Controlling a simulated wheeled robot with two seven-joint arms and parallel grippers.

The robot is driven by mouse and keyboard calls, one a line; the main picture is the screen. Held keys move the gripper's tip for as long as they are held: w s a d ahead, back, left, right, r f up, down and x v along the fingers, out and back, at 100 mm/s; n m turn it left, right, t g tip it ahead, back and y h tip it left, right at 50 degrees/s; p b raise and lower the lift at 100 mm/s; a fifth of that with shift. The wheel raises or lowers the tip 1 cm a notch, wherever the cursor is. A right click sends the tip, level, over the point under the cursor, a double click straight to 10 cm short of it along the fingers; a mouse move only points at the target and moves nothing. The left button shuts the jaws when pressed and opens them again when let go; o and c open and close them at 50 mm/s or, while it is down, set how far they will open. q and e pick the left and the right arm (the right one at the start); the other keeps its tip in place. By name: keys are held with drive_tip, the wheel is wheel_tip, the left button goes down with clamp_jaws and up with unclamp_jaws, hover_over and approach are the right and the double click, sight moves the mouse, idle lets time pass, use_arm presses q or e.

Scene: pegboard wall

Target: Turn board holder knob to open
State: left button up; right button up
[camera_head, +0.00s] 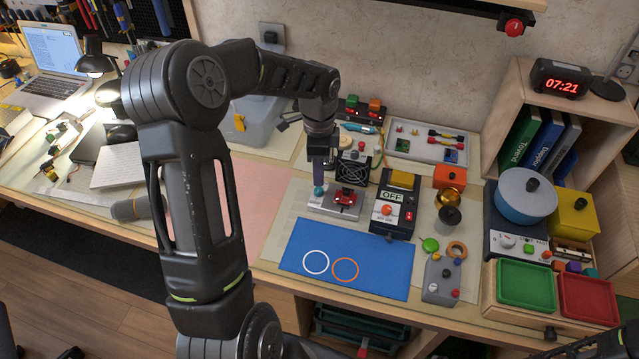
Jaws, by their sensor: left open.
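The board holder (326,206) is a light metal plate on the workbench, behind the blue mat. A small red board (346,198) sits on its right part. The teal knob (319,191) stands on its left part. My left gripper (319,183) points straight down over the knob, with its fingertips at or just above it. It is open; whether the fingers touch the knob is too small to tell. A dark part of my right arm shows at the bottom right corner, and its jaw state cannot be made out.
A black box marked OFF (387,213) stands just right of the holder, and a black fan (353,168) stands behind it. The blue mat (350,258) with two rings lies in front, otherwise clear. A grey button box (441,280) stands further right.

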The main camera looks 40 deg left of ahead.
sight(319, 190)
use_arm(q)
wheel_tip(319, 190, down, 7)
drive_tip(key=shift+r+p, duration=0.15)
drive_tip(key=shift+p, duration=0.25)
drive_tip(key=shift+c, duration=0.4)
clamp_jaws()
